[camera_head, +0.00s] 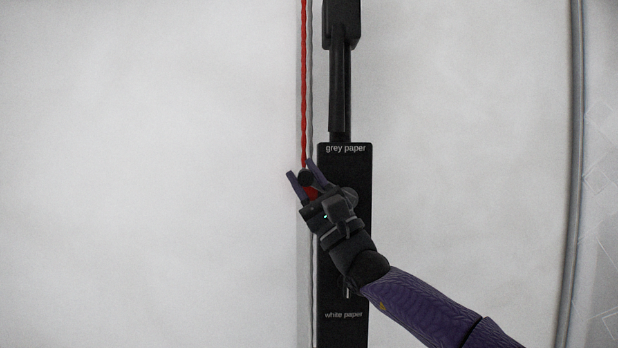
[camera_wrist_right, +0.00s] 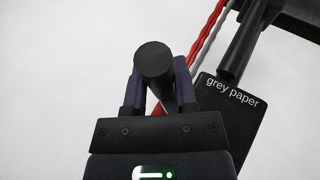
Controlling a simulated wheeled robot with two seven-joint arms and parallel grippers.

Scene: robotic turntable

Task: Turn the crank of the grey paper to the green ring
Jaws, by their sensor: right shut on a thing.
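The black panel (camera_head: 346,165) carries the label "grey paper" at its top and "white paper" lower down. My right gripper (camera_head: 306,178) reaches in from the lower right over the panel's left edge. It is shut on the dark round crank knob (camera_head: 306,177). In the right wrist view the knob (camera_wrist_right: 153,62) sits between the two purple fingers, beside the "grey paper" label. A small red part (camera_head: 311,192) shows between the fingers. The rest of the crank is hidden by my gripper. No green ring is visible. My left gripper is not in view.
A red cord (camera_head: 304,80) and a grey cord (camera_head: 310,80) run vertically along the panel's left side. A black bar (camera_head: 340,85) rises above the panel. A grey pipe (camera_head: 576,130) stands at the right. The pale wall left of the cords is clear.

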